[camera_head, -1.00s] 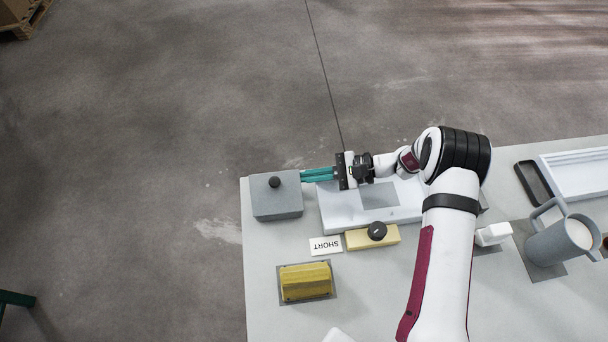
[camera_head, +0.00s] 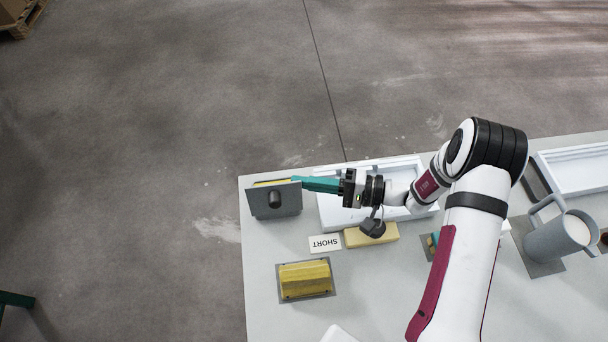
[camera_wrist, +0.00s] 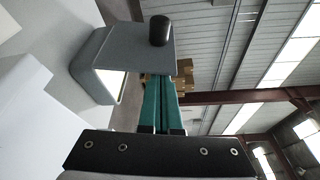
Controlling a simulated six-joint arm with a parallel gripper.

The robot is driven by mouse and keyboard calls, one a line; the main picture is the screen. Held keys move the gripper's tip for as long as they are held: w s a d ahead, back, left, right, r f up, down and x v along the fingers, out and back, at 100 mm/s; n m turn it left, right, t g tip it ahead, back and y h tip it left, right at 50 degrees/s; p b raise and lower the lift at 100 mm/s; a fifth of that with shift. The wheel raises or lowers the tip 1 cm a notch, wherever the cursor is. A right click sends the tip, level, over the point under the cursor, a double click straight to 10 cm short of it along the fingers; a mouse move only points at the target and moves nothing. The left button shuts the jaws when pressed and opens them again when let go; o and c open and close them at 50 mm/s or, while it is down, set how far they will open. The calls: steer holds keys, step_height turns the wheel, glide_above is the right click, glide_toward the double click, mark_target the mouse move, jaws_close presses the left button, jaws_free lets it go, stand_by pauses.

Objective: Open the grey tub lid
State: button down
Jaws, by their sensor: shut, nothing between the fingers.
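The grey tub (camera_wrist: 88,62) stands at the left back corner of the table, mostly hidden by its lid in the head view. Its grey lid (camera_head: 256,201) is tilted up, the far edge raised and the black knob (camera_head: 274,199) facing the near side. A gap shows between lid and tub in the wrist view. My gripper (camera_head: 296,181) points left with its teal fingers shut and empty. Its tips are at the lid's right edge, seeming to touch it; the lid also shows in the wrist view (camera_wrist: 135,50).
A yellow strip shows behind the lid (camera_head: 275,182). To the right are a white tray (camera_head: 330,211) and a yellow block with a black knob (camera_head: 372,236). A SHORT card (camera_head: 324,244) and a yellow block (camera_head: 305,280) lie nearer.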

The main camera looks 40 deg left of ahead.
steer(key=s+d+n+y, duration=0.1)
steer(key=n, duration=0.1)
steer(key=shift+s+d+r+n, duration=0.15)
steer(key=shift+n, duration=0.15)
steer(key=shift+s+d, duration=0.35)
stand_by(0.6)
steer(key=w+d+r, duration=0.4)
steer(key=d+r, duration=0.7)
steer(key=s+d+r+m+h, duration=0.2)
steer(key=s+d+r+h, duration=0.2)
steer(key=s+h, duration=0.35)
steer(key=s+d+f+m+t+h, duration=0.1)
steer(key=s+d+m+t+h, duration=0.5)
steer(key=d+m, duration=0.3)
steer(key=shift+s+d+f+t+h, duration=0.3)
steer(key=shift+d+t+h, duration=0.35)
steer(key=shift+d, duration=0.25)
